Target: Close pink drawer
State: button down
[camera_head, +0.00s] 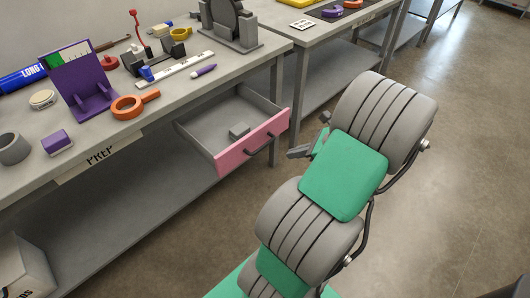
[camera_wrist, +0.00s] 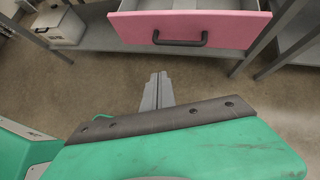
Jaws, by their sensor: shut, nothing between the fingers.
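The pink drawer (camera_head: 253,142) is open, pulled out from under the grey workbench. In the wrist view the pink front (camera_wrist: 190,27) and handle (camera_wrist: 180,40) are at the top of the picture. My gripper (camera_wrist: 158,76) is shut and empty, in front of and apart from the drawer, pointing toward its front. In the head view the gripper (camera_head: 298,152) shows partly beside the drawer's right end; my arm hides the rest.
The workbench (camera_head: 222,72) above holds a purple stand (camera_head: 85,92), an orange ring tool (camera_head: 135,104) and several other items. A lower shelf (camera_head: 130,200) and a white box (camera_head: 25,270) are below. Open floor (camera_head: 450,150) lies to the right.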

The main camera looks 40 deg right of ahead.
jog(key=w+r+b+x, duration=0.1)
jog(key=r+x, duration=0.1)
jog(key=x, duration=1)
jog(key=shift+w+a+f, duration=0.2)
jog(key=shift+w+a, duration=0.2)
jog(key=shift+w, duration=0.25)
